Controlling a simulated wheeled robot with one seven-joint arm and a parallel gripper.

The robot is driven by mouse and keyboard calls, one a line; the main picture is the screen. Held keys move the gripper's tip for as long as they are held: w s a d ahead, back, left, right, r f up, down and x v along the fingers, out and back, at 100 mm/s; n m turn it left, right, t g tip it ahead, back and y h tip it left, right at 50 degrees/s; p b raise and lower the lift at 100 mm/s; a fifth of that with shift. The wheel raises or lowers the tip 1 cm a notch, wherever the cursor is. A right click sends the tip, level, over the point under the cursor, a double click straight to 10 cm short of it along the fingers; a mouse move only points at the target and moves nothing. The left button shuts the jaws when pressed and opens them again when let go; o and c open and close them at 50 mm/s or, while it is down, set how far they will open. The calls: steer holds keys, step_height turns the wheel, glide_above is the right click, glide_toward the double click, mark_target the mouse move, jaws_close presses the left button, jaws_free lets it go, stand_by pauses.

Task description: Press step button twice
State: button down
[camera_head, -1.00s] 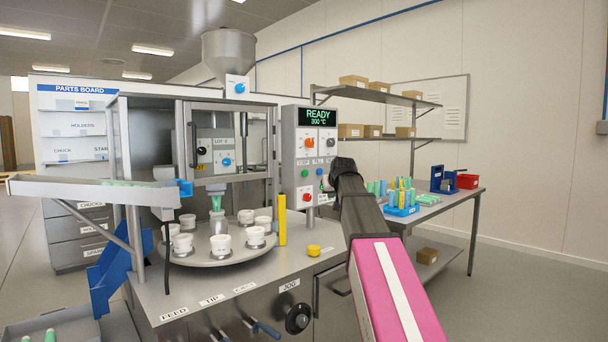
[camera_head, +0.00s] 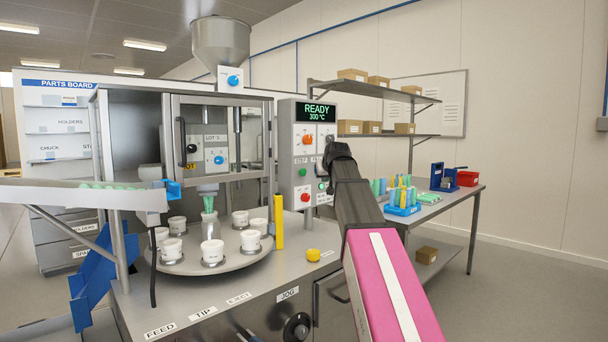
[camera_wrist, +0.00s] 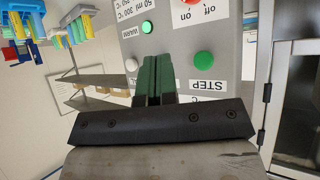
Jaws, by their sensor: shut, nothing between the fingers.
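The green STEP button (camera_wrist: 204,59) is in the wrist view, right of my fingertips, with its label upside down below it. In the head view the control panel (camera_head: 298,140) stands at the machine's right, with a green button (camera_head: 303,172) under a small label. My gripper (camera_wrist: 155,58) has its two green fingers shut together and empty, pointing at the panel beside the STEP button. In the head view the end of my arm covers part of the panel's right side. I cannot tell whether the fingertips touch the panel.
A round turntable (camera_head: 180,266) with white cups stands left of the panel. A side table (camera_head: 455,200) with coloured parts is at the right.

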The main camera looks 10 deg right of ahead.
steer(key=w+a, duration=0.4)
steer(key=w, duration=0.2)
steer(key=shift+w+a, duration=0.35)
steer(key=shift+a, duration=0.05)
steer(key=shift+w+a, duration=0.1)
steer(key=shift+w, duration=0.05)
stand_by(1.8)
steer(key=shift+w+a, duration=0.15)
steer(key=shift+w, duration=0.05)
steer(key=shift+w+a, duration=0.35)
steer(key=shift+w, duration=0.1)
stand_by(1.0)
stand_by(0.3)
steer(key=shift+s+d, duration=0.55)
steer(key=shift+s, duration=0.25)
steer(key=shift+s+d, duration=0.8)
steer(key=shift+s, duration=0.3)
steer(key=shift+s+d, duration=0.7)
steer(key=shift+s, duration=0.25)
